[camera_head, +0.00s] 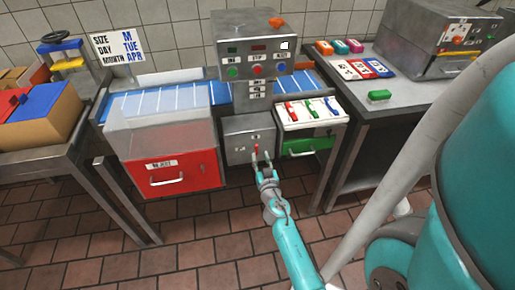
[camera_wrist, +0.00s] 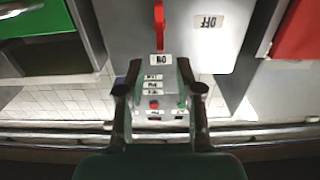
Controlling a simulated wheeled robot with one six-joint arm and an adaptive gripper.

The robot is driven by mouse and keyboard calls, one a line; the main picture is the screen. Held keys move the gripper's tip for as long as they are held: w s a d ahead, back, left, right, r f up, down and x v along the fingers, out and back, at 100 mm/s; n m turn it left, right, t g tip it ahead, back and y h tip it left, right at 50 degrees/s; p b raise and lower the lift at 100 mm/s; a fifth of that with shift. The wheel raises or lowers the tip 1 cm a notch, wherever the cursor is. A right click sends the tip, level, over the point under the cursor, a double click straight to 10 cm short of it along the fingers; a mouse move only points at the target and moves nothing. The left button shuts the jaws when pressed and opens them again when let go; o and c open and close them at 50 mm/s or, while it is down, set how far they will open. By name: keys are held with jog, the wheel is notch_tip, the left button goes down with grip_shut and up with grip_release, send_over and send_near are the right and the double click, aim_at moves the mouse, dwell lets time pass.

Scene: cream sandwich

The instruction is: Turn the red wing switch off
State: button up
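The red wing switch (camera_wrist: 159,25) is on the grey front of the machine, and its handle points toward the label that reads ON upside down (camera_wrist: 160,59) in the wrist view. An OFF label (camera_wrist: 208,22) lies to its right there. In the head view the switch (camera_head: 256,151) shows small on the grey box under the control panel. My gripper (camera_wrist: 160,68) is open and empty, with its fingers apart below the handle's end in the wrist view. In the head view my gripper (camera_head: 263,168) is right in front of the switch; contact cannot be told.
The red reject drawer (camera_head: 175,172) is left of the switch box, and the green drawer (camera_head: 309,147) is right. Red, blue and green levers (camera_head: 309,109) sit above the green drawer. The control panel (camera_head: 256,72) with coloured buttons stands above. The tiled floor in front is clear.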

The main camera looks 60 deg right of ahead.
aim_at(257, 147)
jog(key=shift+x, duration=3)
grip_shut()
